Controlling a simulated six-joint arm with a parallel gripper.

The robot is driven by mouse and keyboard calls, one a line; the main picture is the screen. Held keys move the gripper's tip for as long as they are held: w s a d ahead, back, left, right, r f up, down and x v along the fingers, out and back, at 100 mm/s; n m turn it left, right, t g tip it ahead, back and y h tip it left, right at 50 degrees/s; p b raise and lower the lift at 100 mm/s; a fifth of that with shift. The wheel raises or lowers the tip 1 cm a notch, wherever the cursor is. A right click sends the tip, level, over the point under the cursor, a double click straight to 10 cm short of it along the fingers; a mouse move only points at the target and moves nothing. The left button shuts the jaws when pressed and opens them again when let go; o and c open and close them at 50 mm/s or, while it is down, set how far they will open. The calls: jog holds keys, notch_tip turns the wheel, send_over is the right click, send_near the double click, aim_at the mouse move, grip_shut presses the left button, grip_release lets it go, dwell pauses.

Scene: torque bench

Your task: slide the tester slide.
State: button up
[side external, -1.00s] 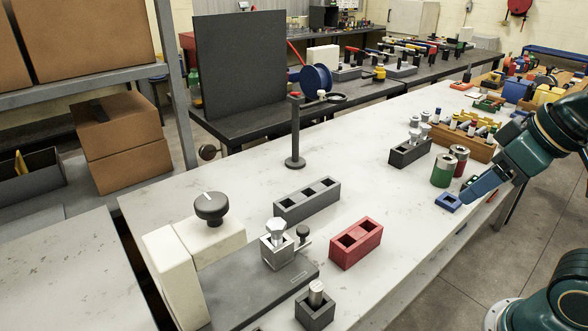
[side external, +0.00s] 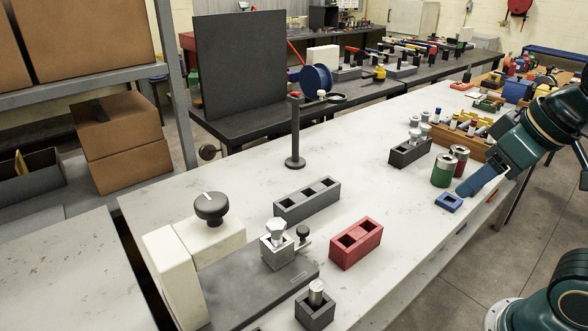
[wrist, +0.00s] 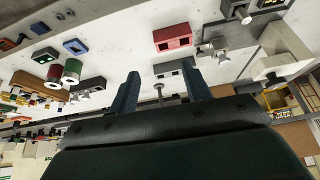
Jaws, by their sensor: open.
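The tester is at the lower left of the side external view. It has a dark grey base plate (side external: 240,293), cream blocks with a black dial knob (side external: 211,207), and a metal block (side external: 277,252) holding a silver hex bolt (side external: 276,229). A small black knob (side external: 303,232) on a metal piece beside that block looks like the slide's handle. The tester's cream block also shows at the right of the wrist view (wrist: 284,50). My gripper (wrist: 162,84) is open and empty, its two blue fingers apart. In the side external view it is far right of the tester, above the bench's right edge.
A red two-socket block (side external: 356,243), a grey socket block (side external: 307,200) and a small dark holder with a metal cylinder (side external: 315,306) stand near the tester. A black post (side external: 295,135) rises mid-bench. A blue frame (side external: 449,202) and cans (side external: 444,170) are near my gripper.

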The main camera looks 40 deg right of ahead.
jog(key=w+a+r+m+g, duration=0.1)
jog(key=w+a+r+m, duration=0.1)
jog(key=w, duration=0.5)
jog(key=m+g, duration=0.4)
jog(key=m, duration=0.3)
send_over(303, 228)
notch_tip(303, 228, down, 9)
jog(key=shift+f, duration=0.1)
notch_tip(303, 228, down, 14)
jog(key=shift+r, duration=0.2)
